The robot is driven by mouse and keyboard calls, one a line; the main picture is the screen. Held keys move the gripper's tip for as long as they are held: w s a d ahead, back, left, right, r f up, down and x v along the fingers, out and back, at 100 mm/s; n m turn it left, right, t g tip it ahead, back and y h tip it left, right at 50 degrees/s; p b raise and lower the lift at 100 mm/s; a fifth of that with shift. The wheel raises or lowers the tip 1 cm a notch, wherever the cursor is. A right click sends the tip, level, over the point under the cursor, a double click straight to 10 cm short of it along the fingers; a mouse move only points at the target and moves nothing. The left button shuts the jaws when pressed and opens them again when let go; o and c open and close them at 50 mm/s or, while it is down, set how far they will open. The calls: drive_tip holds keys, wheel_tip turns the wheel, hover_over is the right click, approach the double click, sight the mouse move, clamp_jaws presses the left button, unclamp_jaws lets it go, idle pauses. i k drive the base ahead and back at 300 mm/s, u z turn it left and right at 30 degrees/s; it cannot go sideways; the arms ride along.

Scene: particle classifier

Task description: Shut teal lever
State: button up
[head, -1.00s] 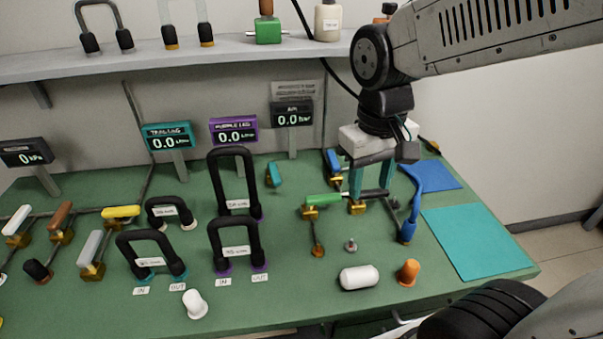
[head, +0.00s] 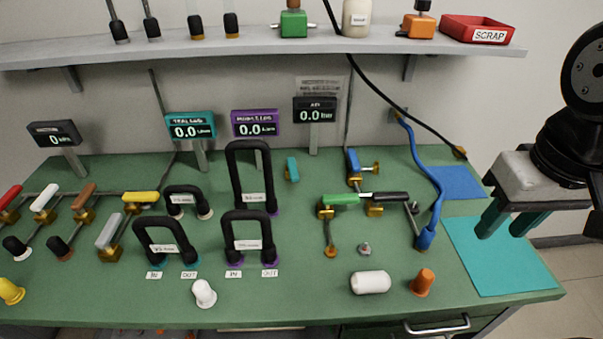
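The teal lever (head: 292,169) is a small teal handle near the back middle of the green bench, just right of the tall black hose loop. It points roughly toward the back wall; its valve body is too small to make out. My gripper (head: 503,228), with two teal fingers pointing down, is at the right, above the teal mat. It is far to the right of the teal lever. The fingers are apart with nothing between them.
Green (head: 340,199), black (head: 390,196) and blue (head: 352,160) levers stand between my gripper and the teal lever. A blue hose (head: 432,185) rises near the teal mat (head: 500,270). Black hose loops (head: 248,165) stand left of it. A shelf (head: 260,44) overhangs the back.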

sight(291, 161)
drive_tip(key=k, duration=0.9)
drive_tip(key=u, duration=0.45)
drive_tip(key=i, duration=1.05)
